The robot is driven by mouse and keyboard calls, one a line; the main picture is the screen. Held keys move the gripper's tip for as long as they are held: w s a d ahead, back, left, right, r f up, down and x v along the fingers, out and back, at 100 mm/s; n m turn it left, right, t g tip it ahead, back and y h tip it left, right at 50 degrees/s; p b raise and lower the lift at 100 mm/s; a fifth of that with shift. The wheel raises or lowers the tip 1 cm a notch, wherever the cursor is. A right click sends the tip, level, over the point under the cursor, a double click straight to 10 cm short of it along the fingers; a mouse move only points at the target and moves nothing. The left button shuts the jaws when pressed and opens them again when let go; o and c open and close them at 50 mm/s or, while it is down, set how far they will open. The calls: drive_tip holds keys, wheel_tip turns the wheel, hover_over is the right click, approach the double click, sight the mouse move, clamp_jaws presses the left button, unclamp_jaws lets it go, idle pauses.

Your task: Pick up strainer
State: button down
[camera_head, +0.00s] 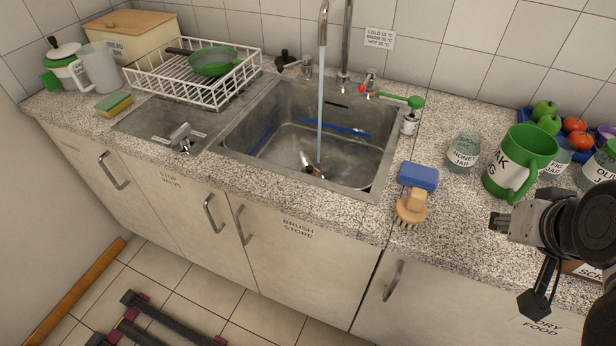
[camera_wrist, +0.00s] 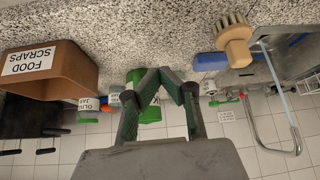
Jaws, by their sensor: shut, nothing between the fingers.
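The strainer appears to be the green, bowl-shaped item with a dark handle (camera_head: 212,62), lying in the white wire dish rack (camera_head: 225,97) left of the sink. Its mesh is too small to make out, and the rack wires partly cover it. My gripper (camera_head: 498,222) is at the right of the head view, above the counter's front, far from the strainer and on the other side of the sink. In the wrist view the fingertips (camera_wrist: 160,74) meet, with nothing between them. The strainer is not visible in the wrist view.
Water runs from the tap into the sink (camera_head: 380,180), where a small item (camera_head: 316,172) lies. A blue sponge (camera_head: 418,176), brush (camera_head: 411,207), jar (camera_head: 464,151) and green mug (camera_head: 518,162) stand near my gripper. A food scraps box (camera_wrist: 50,75) shows in the wrist view.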

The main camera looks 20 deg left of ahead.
drive_tip(key=c, duration=2.4)
unclamp_jaws()
drive_tip(key=o, duration=0.9)
drive_tip(key=shift+c, duration=0.2)
